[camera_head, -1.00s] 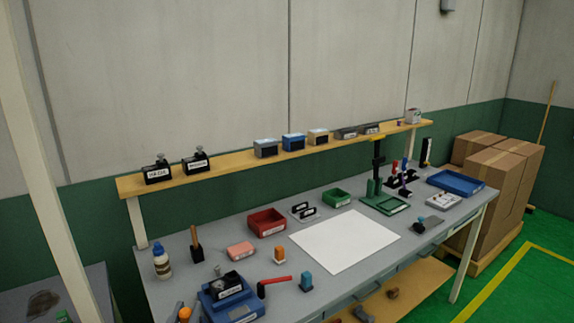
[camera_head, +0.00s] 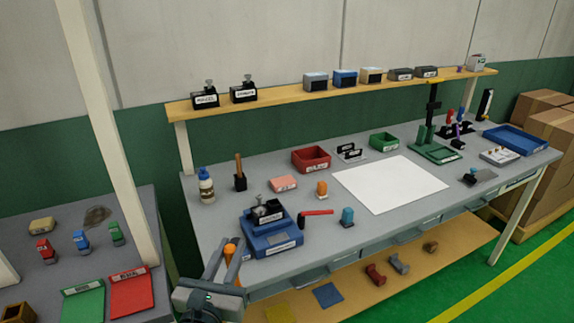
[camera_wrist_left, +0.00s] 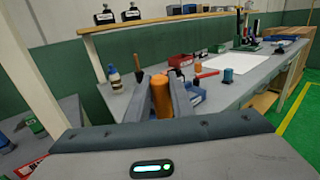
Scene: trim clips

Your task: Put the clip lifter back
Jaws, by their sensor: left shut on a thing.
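My left gripper (camera_head: 230,251) is shut on an orange-handled tool, which I take to be the clip lifter (camera_head: 230,248). It is held at the near left edge of the grey workbench (camera_head: 215,217), left of the blue fixture. In the left wrist view the orange handle (camera_wrist_left: 161,97) stands upright between the two fingers; its working end is hidden. My right gripper is in neither view.
A blue fixture (camera_head: 285,240) with a black labelled block stands nearest. Beside it are a red-handled tool (camera_head: 318,212), a blue-capped item (camera_head: 347,216), an orange item (camera_head: 321,188), a black holder (camera_head: 240,183) and a bottle (camera_head: 206,186). A white sheet (camera_head: 390,184) lies mid-bench.

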